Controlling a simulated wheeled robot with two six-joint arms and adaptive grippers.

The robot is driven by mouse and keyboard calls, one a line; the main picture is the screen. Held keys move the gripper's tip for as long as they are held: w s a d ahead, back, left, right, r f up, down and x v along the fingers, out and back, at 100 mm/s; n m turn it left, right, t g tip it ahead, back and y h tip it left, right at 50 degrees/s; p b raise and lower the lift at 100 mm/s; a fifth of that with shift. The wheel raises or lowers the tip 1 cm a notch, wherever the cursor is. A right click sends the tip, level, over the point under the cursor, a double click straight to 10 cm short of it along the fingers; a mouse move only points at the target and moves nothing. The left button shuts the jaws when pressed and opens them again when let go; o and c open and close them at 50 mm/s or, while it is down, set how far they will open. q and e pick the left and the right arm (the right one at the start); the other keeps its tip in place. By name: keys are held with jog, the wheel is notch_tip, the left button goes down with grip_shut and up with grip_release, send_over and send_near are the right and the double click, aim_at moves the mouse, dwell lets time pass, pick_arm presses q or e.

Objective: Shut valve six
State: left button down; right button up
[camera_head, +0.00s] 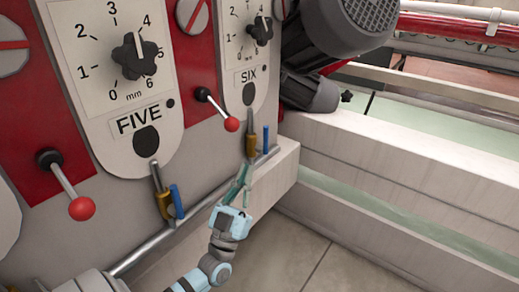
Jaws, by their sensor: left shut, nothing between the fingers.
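Valve six is the brass valve (251,145) below the dial plate marked SIX (247,76). Its blue lever (266,139) stands upright just to the right of the brass body, above the grey pipe. My left gripper (246,170) comes up from below, with its fingers shut and empty. Its teal fingertips are just below the valve in the picture, overlapping the pipe's right end. I cannot tell whether they touch anything. My right gripper is not in view.
Valve five (162,189) with its own blue lever (177,201) sits to the left on the same pipe (160,240). Red-knobbed levers (231,124) stick out from the red panel. A pale ledge (275,180) lies behind my gripper. Tiled floor (300,245) is clear at lower right.

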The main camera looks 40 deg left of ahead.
aim_at(260, 149)
pick_arm(q)
jog(key=w+r+b, duration=0.1)
jog(key=w, duration=0.1)
jog(key=w+a+r, duration=0.1)
jog(key=w, duration=0.1)
jog(key=w+r+b, duration=0.1)
jog(key=w, duration=0.2)
jog(key=shift+a+b, duration=0.25)
jog(key=shift+b, duration=0.1)
jog(key=shift+r, duration=0.1)
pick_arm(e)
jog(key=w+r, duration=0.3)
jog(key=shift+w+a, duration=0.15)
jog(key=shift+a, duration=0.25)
